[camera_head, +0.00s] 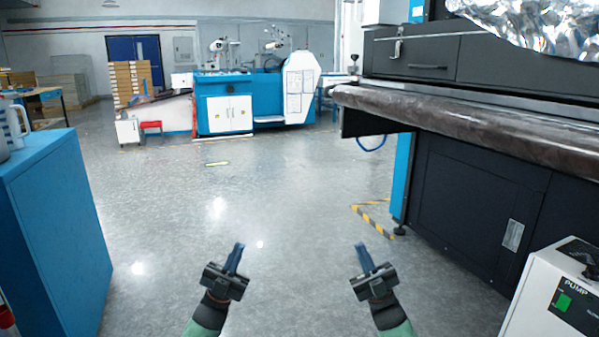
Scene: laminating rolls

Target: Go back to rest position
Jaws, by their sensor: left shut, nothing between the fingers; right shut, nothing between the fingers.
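My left gripper (235,258) shows at the lower middle of the head view, its fingers together and pointing up and slightly right. It is empty. My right gripper (363,257) is at about the same height to its right, fingers together and pointing up and slightly left. It is empty too. Both are held apart from each other over the open grey floor (230,200), touching nothing that I can see.
A blue cabinet (45,220) stands at the left. A dark machine (470,190) with a long brown roll (450,115) fills the right. A white pump box (545,290) is at the lower right. Striped floor tape (370,220) lies by the machine. The middle floor is clear.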

